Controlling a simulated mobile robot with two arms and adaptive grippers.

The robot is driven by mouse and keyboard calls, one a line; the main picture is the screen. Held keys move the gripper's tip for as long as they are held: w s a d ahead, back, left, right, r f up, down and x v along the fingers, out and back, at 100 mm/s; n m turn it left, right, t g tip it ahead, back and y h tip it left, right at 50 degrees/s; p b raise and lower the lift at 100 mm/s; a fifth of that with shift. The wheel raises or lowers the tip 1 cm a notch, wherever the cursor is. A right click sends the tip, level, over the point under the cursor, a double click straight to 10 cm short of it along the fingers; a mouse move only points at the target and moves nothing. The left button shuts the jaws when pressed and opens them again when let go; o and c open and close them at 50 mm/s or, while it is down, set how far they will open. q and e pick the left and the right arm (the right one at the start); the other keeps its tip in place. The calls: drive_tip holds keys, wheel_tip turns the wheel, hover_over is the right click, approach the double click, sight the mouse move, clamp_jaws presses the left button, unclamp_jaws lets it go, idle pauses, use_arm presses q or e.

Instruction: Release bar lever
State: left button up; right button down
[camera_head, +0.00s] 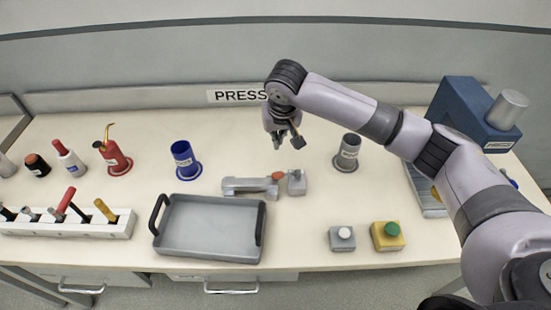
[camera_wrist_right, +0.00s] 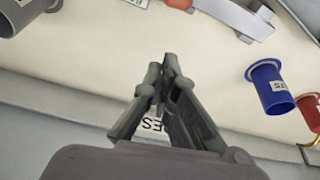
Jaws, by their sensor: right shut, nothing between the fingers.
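The bar lever device (camera_head: 247,185) is a grey bar with a red-orange tip (camera_head: 277,176) beside a small grey block (camera_head: 297,182), lying on the table behind the tray. Part of its grey bar (camera_wrist_right: 238,14) and the orange tip (camera_wrist_right: 180,3) show at the top edge of the right wrist view. My right gripper (camera_head: 288,142) hangs above the table behind the lever, apart from it. Its fingers are together and empty in the right wrist view (camera_wrist_right: 166,62). My left gripper is not in view.
A grey tray (camera_head: 210,228) stands in front. A blue cup (camera_head: 184,160) and a grey cup (camera_head: 347,152) flank the lever. Buttons (camera_head: 342,238) sit at front right, a blue press (camera_head: 465,115) at far right. A tool rack (camera_head: 80,228) and bottles stand left.

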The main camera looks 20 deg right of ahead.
drive_tip(key=p+x, duration=0.1)
drive_tip(key=x, duration=0.9)
drive_tip(key=shift+w+a+f, duration=0.15)
drive_tip(key=shift+w, duration=0.05)
drive_tip(key=s+p, duration=0.1)
drive_tip(key=s+r+p, duration=0.1)
drive_tip(key=s, duration=0.1)
drive_tip(key=shift+a, duration=0.1)
drive_tip(key=shift+s+a, duration=0.1)
drive_tip(key=shift+s, duration=0.45)
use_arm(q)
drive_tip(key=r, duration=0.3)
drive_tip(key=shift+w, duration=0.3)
use_arm(e)
drive_tip(key=shift+f, duration=0.1)
drive_tip(key=shift+w, duration=0.1)
use_arm(q)
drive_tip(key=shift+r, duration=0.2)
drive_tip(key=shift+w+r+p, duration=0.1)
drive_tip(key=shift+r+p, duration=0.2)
drive_tip(key=shift+p, duration=0.25)
use_arm(e)
drive_tip(key=shift+a+n, duration=0.1)
drive_tip(key=shift+n, duration=0.3)
